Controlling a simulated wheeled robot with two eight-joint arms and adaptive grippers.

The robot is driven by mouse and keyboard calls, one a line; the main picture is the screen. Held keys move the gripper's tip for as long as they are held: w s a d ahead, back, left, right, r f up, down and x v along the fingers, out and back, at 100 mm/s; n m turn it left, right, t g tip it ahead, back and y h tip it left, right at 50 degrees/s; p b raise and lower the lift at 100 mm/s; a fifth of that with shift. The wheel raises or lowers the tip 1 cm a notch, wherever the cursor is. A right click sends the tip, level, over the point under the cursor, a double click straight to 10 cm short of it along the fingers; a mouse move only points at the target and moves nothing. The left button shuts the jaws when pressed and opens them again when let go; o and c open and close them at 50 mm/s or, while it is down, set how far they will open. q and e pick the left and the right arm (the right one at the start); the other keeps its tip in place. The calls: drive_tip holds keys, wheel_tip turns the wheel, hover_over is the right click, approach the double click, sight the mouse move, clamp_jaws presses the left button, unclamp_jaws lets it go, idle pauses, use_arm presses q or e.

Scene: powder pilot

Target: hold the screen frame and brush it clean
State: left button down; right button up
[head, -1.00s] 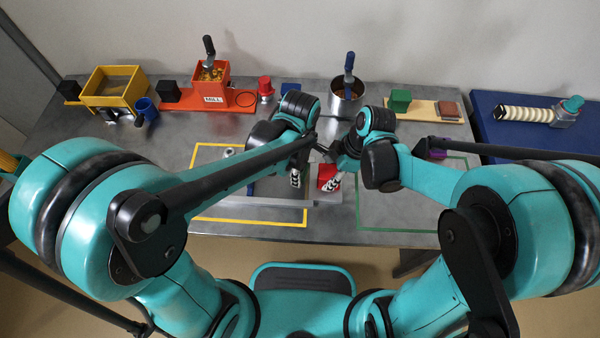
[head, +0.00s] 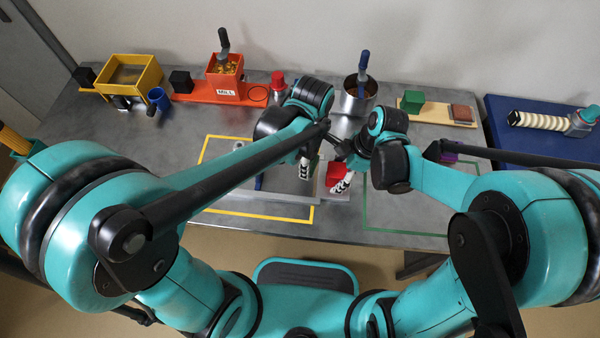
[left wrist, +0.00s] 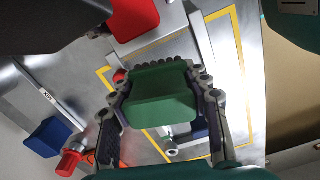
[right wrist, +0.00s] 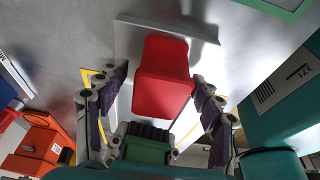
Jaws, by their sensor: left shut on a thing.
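The screen frame appears to be the flat grey frame (right wrist: 127,75) lying on the table, with a red block (right wrist: 165,75) at its end. It is partly hidden by my arms in the head view. My left gripper (left wrist: 163,90) is shut on a green block (left wrist: 160,110) with a dark row of ribs or tufts, which looks like the brush. It is held over the frame, left of the red block. My right gripper (right wrist: 160,85) is open, with its fingers on either side of the red block and gaps showing. In the head view the red block (head: 335,173) sits beside its fingertips.
At the back stand a yellow sieve box (head: 130,76), an orange mill (head: 224,82), a red knob (head: 279,82) and a metal pot (head: 358,97). A board (head: 440,110) with blocks and a blue mat (head: 530,135) lie right.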

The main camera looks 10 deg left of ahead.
drive_tip(key=shift+r, duration=0.1)
drive_tip(key=shift+v, duration=3.7)
drive_tip(key=v, duration=1.2)
